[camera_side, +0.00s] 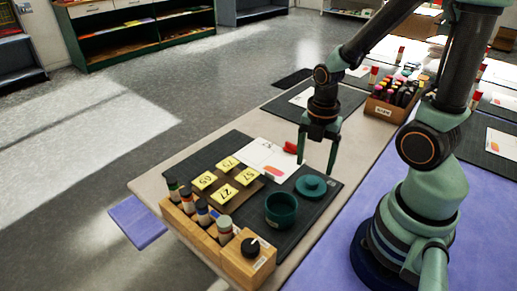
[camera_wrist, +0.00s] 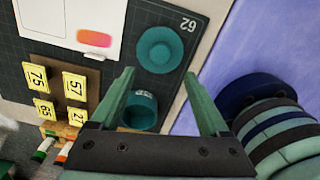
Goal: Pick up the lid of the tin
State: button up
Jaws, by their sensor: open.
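The round teal lid (camera_side: 311,187) with a knob on top lies flat on the dark mat, apart from the tin. The dark green tin (camera_side: 281,212) stands open beside it. My gripper (camera_side: 316,166) is open and empty, above the mat near the lid. In the wrist view the lid (camera_wrist: 158,50) shows beyond the gap between my fingertips (camera_wrist: 159,75). The tin (camera_wrist: 140,110) shows beside my left finger, partly hidden by it.
Yellow number cards (camera_side: 228,163) on a brown board lie left of the tin. A wooden rack (camera_side: 187,231) of bottles and a box with a black knob (camera_side: 249,247) line the near edge. White paper (camera_side: 265,157) and a red item (camera_side: 290,147) lie behind.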

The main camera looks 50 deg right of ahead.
aim_at(312, 181)
jog(key=shift+d+f, duration=0.2)
jog(key=shift+f, duration=0.95)
jog(key=shift+d+f, duration=0.15)
jog(key=shift+f, duration=0.95)
jog(key=shift+w+f, duration=0.1)
jog(key=shift+f, duration=0.8)
grip_shut()
